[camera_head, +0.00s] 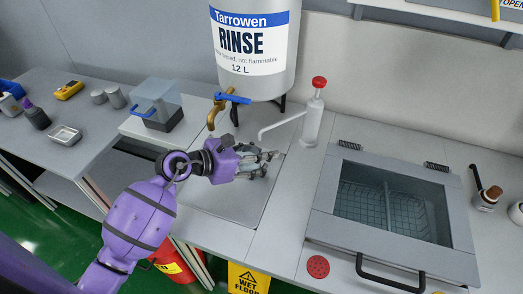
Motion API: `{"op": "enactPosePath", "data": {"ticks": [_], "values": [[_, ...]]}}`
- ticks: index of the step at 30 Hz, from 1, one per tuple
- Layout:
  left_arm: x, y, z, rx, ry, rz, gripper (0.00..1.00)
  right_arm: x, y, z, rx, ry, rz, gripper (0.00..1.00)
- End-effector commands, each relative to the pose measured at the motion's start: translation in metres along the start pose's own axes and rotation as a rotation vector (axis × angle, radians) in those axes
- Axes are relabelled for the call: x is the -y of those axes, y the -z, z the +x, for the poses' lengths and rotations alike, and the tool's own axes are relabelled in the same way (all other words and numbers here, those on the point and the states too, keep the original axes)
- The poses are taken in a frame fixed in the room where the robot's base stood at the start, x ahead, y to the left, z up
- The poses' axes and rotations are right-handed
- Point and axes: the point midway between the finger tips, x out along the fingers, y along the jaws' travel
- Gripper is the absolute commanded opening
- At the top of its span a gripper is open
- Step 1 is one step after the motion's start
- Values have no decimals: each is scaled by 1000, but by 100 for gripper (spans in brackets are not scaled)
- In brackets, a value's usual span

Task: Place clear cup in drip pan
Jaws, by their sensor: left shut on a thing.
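My left gripper (264,164) reaches in from the left on a purple arm and is over the drip pan (238,212), the flat grey tray in the counter below the tap. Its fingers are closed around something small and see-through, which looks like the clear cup. The fingers hide most of it, so its outline and tilt are unclear. The gripper is right of and in front of the brass tap (213,116) with its blue handle. I cannot tell whether the cup touches the pan. My right gripper is not in view.
A large rinse tank (255,75) stands behind the tap. A white pump dispenser (313,120) with a red top is close to the gripper's right. A lidded basin (345,232) with a wire basket is farther right. A clear blue-handled box (155,105) is at left.

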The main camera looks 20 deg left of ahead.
Motion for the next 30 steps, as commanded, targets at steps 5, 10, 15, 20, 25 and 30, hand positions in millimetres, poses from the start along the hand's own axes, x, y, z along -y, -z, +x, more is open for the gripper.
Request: {"op": "enactPosePath", "data": {"ticks": [5, 10, 15, 20, 25, 30], "values": [[0, -1, 0, 2, -1, 2, 0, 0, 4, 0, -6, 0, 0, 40], [0, -1, 0, 1, 0, 2, 0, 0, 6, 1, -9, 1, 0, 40], [0, 2, 1, 0, 0, 1, 0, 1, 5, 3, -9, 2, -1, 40], [0, 1, 0, 0, 0, 1, 57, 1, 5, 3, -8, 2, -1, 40], [0, 1, 0, 0, 0, 1, 67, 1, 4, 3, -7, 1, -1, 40], [0, 2, 0, 0, 0, 1, 67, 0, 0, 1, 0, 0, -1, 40]]}}
